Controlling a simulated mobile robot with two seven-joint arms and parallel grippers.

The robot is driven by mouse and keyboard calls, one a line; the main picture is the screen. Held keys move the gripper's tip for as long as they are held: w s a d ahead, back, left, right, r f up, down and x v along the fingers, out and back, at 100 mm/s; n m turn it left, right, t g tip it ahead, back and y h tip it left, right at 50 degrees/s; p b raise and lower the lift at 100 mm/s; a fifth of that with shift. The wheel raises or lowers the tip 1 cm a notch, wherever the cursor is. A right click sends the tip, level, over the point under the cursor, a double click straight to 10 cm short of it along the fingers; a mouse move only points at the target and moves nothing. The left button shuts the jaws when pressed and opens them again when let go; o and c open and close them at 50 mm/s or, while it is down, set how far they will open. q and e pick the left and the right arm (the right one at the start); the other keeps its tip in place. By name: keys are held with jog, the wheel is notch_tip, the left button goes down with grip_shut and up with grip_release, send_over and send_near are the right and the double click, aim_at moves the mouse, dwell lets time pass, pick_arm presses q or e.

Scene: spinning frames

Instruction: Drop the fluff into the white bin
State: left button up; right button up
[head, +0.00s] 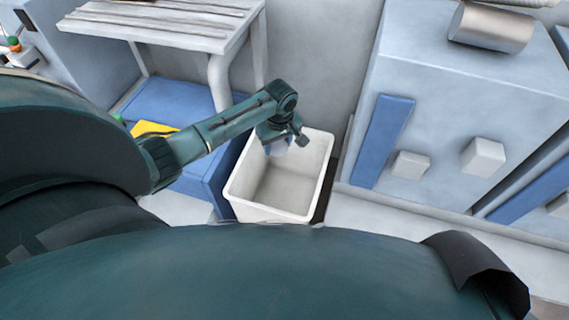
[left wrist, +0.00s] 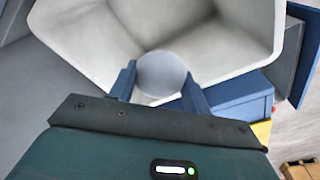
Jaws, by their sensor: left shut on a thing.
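The white bin (head: 240,192) stands on the floor in the middle of the head view, open at the top, and its visible inside looks empty. Its pale inner wall (left wrist: 90,35) fills much of the left wrist view. My left gripper (head: 279,147) hangs over the back part of the bin's opening. Its two blue fingers (left wrist: 160,82) are shut on a round, pale grey piece, which I take for the fluff (left wrist: 161,72). In the head view the fluff (head: 278,149) is small and partly hidden by the gripper. My right gripper is not in view.
A blue box (head: 205,170) with a yellow item (head: 152,128) on it stands left of the bin, under a slatted white table (head: 165,18). A grey machine (head: 450,110) with a blue panel stands to the right. A metal cylinder (head: 492,27) lies on top.

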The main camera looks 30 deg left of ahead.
pick_arm(q)
jog(key=o, duration=1)
notch_tip(320, 180, up, 13)
jog(key=d+p, duration=0.1)
jog(key=p, duration=0.1)
jog(key=shift+s+d+p, duration=0.2)
jog(key=shift+s+p, duration=0.15)
jog(key=shift+s, duration=0.05)
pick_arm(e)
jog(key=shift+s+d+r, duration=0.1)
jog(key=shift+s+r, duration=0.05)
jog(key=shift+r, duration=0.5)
pick_arm(q)
jog(key=shift+r, duration=0.1)
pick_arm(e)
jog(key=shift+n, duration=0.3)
